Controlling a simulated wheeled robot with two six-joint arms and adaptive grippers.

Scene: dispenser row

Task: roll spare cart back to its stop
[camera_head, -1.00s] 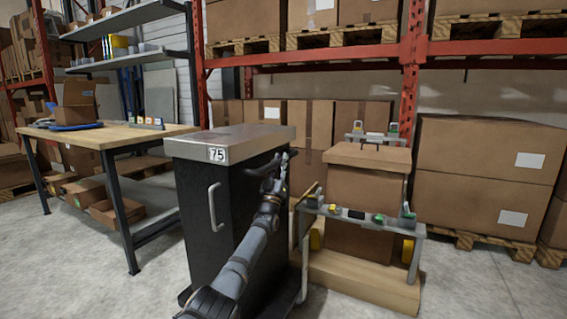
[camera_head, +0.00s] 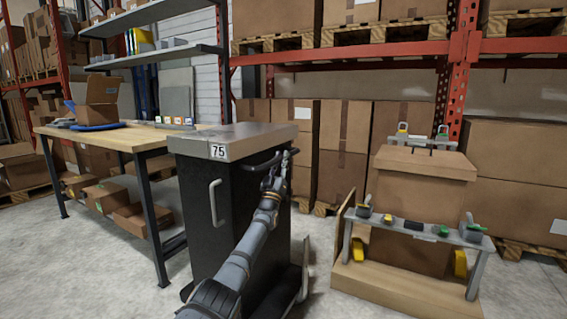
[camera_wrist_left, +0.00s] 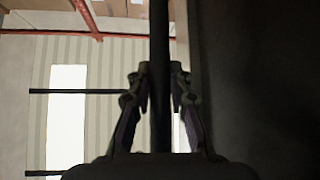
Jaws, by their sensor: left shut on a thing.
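The spare cart (camera_head: 202,240) is a black cabinet with a grey top and a label reading 75, upright on the floor at centre left in the head view. A dark push bar (camera_head: 261,165) runs along its right side. My left gripper (camera_head: 284,163) is at this bar. In the left wrist view, its two fingers (camera_wrist_left: 158,92) are on either side of a dark upright bar (camera_wrist_left: 160,35), shut on it. The arm hides part of the cart's side. I cannot pick out the cart's stop. My right gripper is not in view.
A wooden-topped workbench (camera_head: 110,137) stands close on the cart's left. A wooden stand (camera_head: 390,285) with a large carton and a small tool rail is on the right, with bare floor between it and the cart. Racks with cartons (camera_head: 343,135) stand behind.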

